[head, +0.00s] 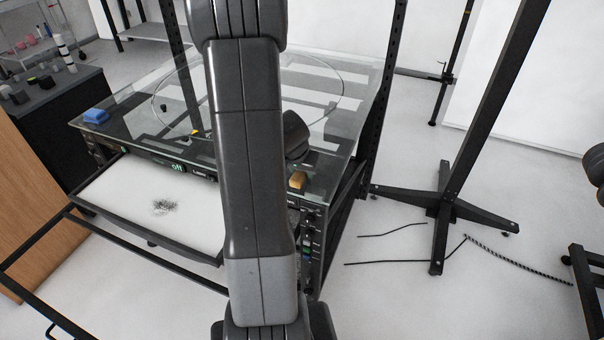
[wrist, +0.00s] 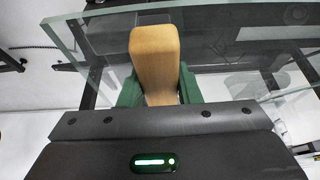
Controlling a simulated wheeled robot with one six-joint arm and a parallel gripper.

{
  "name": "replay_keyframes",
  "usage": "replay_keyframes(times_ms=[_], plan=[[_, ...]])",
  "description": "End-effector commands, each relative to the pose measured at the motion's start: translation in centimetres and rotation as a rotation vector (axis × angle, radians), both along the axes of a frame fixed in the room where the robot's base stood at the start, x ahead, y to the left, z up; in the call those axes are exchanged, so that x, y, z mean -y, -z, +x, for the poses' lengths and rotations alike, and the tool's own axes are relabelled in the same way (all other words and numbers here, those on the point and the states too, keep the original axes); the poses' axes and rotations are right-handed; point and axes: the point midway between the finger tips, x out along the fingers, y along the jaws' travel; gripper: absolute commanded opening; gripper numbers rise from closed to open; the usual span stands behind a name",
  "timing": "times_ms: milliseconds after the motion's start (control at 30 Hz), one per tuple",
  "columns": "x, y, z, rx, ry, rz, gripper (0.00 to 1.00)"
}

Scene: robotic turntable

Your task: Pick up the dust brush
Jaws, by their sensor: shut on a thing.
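The dust brush (wrist: 155,55) shows in the wrist view as a tan wooden piece standing up between the green fingers of my gripper (wrist: 158,88). The gripper is shut on it. Its lower part is hidden by the gripper body. In the head view a tan wooden piece of the brush (head: 297,180) shows at the front right edge of the glass tabletop. There my arm hides most of the gripper, and I cannot tell whether the brush touches the glass.
The glass table (head: 330,78) carries a blue block (head: 96,116) at its left corner. A white tray (head: 110,190) with a grey pile (head: 164,207) sticks out below. A black stand (head: 440,205) and loose cables lie to the right. A dark counter (head: 62,110) stands left.

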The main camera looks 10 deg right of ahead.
Motion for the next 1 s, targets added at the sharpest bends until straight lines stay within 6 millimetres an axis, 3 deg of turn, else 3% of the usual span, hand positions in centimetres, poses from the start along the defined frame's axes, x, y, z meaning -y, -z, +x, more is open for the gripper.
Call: replay_keyframes(times_ms=[300,500,700,1000], plan=[[0.0,-1.0,0.0,-0.001,0.000,0.001,0.04],[0.0,-5.6,0.1,0.006,0.001,-0.001,0.04],[0.0,-9.0,0.1,0.005,0.000,-0.001,0.04],[0.0,-10.6,0.0,0.000,0.000,0.000,0.04]])
